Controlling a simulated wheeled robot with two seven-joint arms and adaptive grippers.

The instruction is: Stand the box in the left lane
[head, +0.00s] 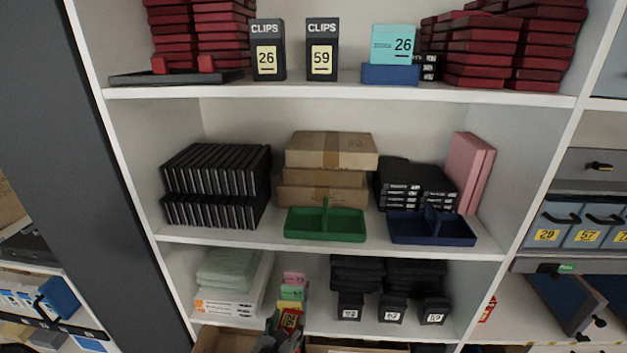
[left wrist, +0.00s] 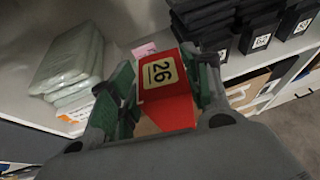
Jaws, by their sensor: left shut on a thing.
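A red box (left wrist: 168,108) with a yellow label reading 26 is between the green-padded fingers of my left gripper (left wrist: 160,90) in the left wrist view. The gripper is shut on it and holds it tilted. In the head view, the box (head: 289,319) and my left gripper (head: 285,328) are at the bottom, in front of the lowest visible shelf. Behind them on that shelf are a pink box (head: 294,278) and a green box (head: 292,292). Lane edges are not clear there. My right gripper is not in view.
Wrapped packs (head: 228,270) stand left of the held box. Dark numbered boxes (head: 392,309) stand to its right. On the shelf above are a green divided tray (head: 325,230) and a blue divided tray (head: 433,236). An open carton (head: 222,340) is below.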

